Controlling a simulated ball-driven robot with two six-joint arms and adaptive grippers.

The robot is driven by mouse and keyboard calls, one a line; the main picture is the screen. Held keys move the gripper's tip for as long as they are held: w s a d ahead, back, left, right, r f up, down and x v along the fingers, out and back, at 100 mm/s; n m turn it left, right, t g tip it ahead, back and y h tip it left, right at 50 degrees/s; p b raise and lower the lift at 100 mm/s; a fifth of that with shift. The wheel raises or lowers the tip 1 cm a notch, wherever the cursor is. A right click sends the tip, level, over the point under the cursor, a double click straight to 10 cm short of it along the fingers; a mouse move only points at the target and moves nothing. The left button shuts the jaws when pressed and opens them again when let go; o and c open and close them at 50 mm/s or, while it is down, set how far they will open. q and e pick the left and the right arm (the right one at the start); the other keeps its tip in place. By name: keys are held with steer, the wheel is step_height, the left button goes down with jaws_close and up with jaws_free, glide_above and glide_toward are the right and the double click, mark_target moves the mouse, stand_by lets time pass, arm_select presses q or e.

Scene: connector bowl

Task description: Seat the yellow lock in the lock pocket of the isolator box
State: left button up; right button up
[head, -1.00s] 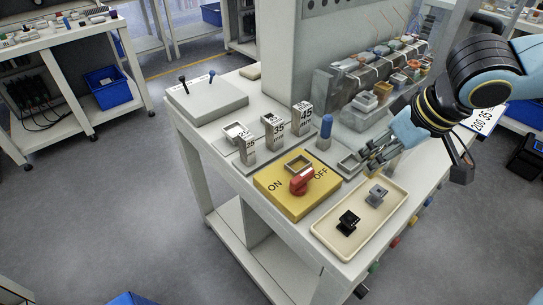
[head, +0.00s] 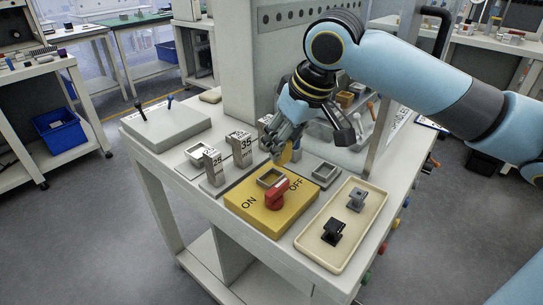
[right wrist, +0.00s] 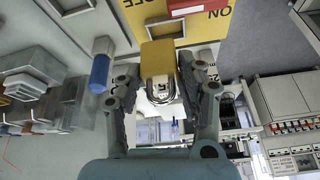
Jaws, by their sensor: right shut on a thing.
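The yellow isolator box (head: 245,203) lies on the bench top, with ON and OFF lettering and a red handle (head: 277,193). Its lock pocket (head: 270,178) is a raised square frame behind the handle and looks empty. My right gripper (head: 282,143) is shut on the yellow lock (head: 287,156), just behind and above the pocket. In the right wrist view the yellow lock (right wrist: 158,55) sits between both fingers, its metal shackle toward the palm. The lock's far end overlaps the yellow box (right wrist: 150,18) there, so the gap cannot be told. My left gripper is out of view.
A cream tray (head: 312,254) with a black and a grey part lies right of the box. Number-marked blocks (head: 239,150) stand close left of my gripper. A blue peg (right wrist: 100,65) stands beside the fingers. A grey square socket (head: 325,174) lies behind the tray.

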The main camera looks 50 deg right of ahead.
steer(key=shift+w+a+f, duration=0.35)
steer(key=shift+w+f, duration=0.05)
steer(key=shift+w, duration=0.1)
steer(key=shift+w+a+f, duration=0.3)
steer(key=shift+w+f, duration=0.05)
steer(key=shift+w, duration=0.15)
step_height(320, 180, down, 3)
steer(key=shift+f+b, duration=0.15)
steer(key=shift+b, duration=0.4)
steer(key=shift+f, duration=0.3)
steer(key=shift+f, duration=0.15)
steer(key=o, duration=1.2)
